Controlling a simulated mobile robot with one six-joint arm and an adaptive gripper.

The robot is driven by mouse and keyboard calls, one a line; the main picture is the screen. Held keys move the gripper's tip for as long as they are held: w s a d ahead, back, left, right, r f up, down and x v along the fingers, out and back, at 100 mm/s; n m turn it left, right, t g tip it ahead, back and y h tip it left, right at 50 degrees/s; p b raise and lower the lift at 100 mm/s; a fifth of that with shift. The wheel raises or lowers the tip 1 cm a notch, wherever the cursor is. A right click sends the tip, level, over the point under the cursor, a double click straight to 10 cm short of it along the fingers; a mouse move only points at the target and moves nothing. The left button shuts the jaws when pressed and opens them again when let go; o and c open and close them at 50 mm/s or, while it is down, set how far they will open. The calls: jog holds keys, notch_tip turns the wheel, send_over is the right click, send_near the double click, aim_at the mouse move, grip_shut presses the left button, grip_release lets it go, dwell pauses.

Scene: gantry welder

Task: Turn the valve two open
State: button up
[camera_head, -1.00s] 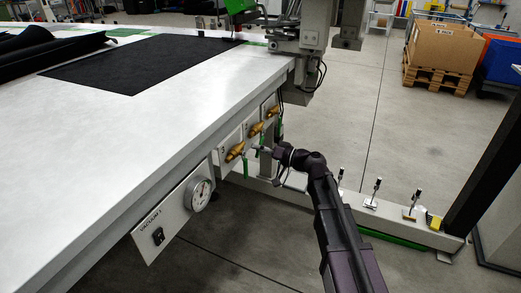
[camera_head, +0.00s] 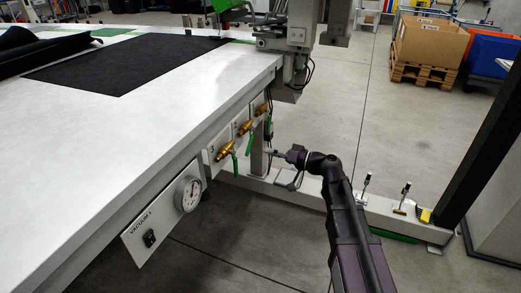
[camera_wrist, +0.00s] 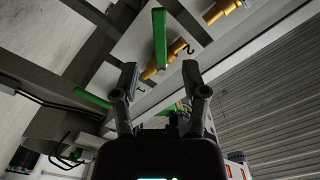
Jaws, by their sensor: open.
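Several brass valves with green lever handles sit along the table's side. In the head view, the near one (camera_head: 225,150) is beside a label that looks like 3. The middle one, which I take as valve two (camera_head: 243,128), has its green handle (camera_head: 250,145) hanging down. A far valve (camera_head: 262,110) is behind it. My gripper (camera_head: 268,151) is just right of the middle handle, apart from it. In the wrist view, my gripper (camera_wrist: 159,78) is open and empty. A green handle (camera_wrist: 160,35) and its brass valve (camera_wrist: 163,60) are ahead, between the finger lines.
A vacuum gauge (camera_head: 188,194) and switch panel stand out from the table's side, nearer me. The white table (camera_head: 150,100) overhangs the valves. A grey floor beam (camera_head: 385,214) with upright clamps runs behind my arm. Open floor (camera_head: 355,110) is beyond, with a box on a pallet (camera_head: 430,45).

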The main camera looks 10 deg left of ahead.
jog(key=shift+s+d, duration=0.2)
jog(key=shift+d, duration=0.85)
jog(key=shift+s+d, duration=0.15)
jog(key=shift+d, duration=0.85)
